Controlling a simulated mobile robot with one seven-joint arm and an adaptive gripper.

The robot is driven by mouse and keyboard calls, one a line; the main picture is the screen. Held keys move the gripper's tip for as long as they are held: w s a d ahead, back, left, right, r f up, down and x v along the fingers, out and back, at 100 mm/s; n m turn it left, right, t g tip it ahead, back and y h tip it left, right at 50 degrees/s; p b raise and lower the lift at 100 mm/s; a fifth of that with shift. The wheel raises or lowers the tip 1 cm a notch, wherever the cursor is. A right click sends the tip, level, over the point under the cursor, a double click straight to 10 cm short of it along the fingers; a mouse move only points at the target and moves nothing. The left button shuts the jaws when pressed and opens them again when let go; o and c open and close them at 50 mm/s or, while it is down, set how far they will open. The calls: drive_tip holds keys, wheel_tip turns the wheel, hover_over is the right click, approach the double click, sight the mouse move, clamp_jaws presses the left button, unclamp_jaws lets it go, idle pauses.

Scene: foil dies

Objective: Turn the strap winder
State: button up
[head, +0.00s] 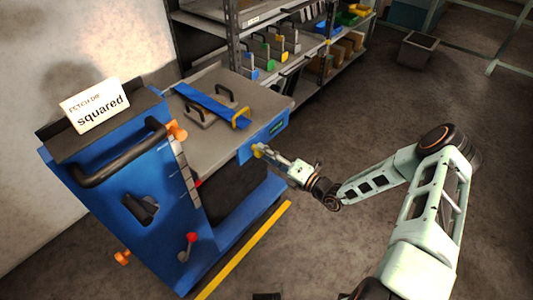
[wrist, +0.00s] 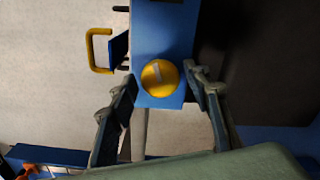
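A round yellow knob (wrist: 160,77) with a pale mark on its face sits on the end of a blue block (wrist: 165,30); I take it to be the strap winder. In the head view, the yellow knob (head: 258,149) shows at the front of the blue-edged table, partly hidden by my gripper. My gripper (head: 267,155) is at the knob. In the wrist view, my gripper (wrist: 160,80) is open, one finger on each side of the knob, with gaps between fingers and knob. The blue strap (head: 210,105) lies across the grey tabletop.
A yellow loop handle (head: 241,118) stands close to the knob; it also shows in the wrist view (wrist: 100,50). The blue machine (head: 125,190) has a black handle, orange knobs and a red-tipped lever (head: 187,247). Shelves (head: 290,50) stand behind. The floor to the right is open.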

drive_tip(key=shift+o, duration=0.2)
drive_tip(key=shift+d, duration=0.1)
drive_tip(key=v, duration=1.2)
